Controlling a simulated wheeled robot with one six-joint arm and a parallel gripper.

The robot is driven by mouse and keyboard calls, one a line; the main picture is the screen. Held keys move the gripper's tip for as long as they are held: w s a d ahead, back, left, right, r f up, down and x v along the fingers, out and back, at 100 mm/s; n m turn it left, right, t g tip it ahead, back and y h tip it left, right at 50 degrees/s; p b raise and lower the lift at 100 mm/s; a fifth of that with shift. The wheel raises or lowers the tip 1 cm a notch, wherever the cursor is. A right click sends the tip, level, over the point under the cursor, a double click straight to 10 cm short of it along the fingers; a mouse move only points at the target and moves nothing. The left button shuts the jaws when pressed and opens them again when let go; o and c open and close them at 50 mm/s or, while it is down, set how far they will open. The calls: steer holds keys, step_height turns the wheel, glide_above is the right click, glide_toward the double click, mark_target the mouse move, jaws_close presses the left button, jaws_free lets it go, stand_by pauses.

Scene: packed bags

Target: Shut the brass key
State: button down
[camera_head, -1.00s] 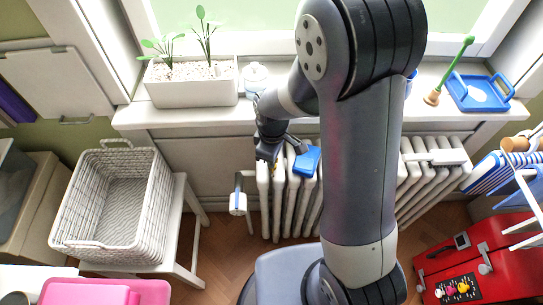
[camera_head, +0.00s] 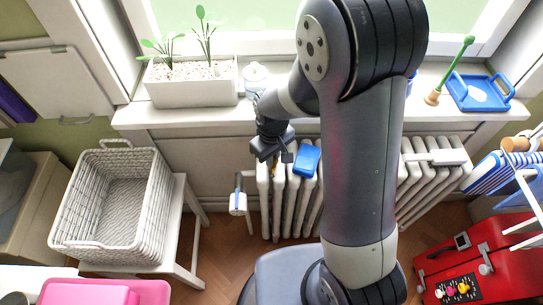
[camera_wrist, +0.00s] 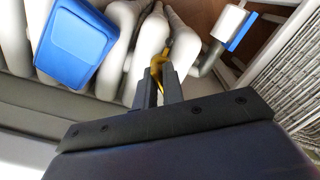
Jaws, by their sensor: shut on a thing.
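The brass key (camera_wrist: 155,62) is a small yellow piece at the left end of the white radiator, by its pipe. In the head view only a sliver of it (camera_head: 275,170) shows below my gripper (camera_head: 274,160). In the wrist view my gripper's dark fingers (camera_wrist: 159,76) are closed on the key, one on each side. The fingers hide much of it, so I cannot tell its exact angle.
A blue box (camera_head: 307,160) sits at the radiator (camera_head: 308,195) just right of my gripper. A white valve head (camera_head: 238,202) with a blue part stands to the left. A wicker basket (camera_head: 62,215) is further left. The windowsill is above.

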steer(key=m, duration=0.4)
steer(key=shift+m, duration=0.6)
steer(key=m, duration=0.4)
steer(key=c, duration=1.2)
jaws_free()
steer(key=shift+c, duration=0.2)
steer(key=shift+r, duration=0.1)
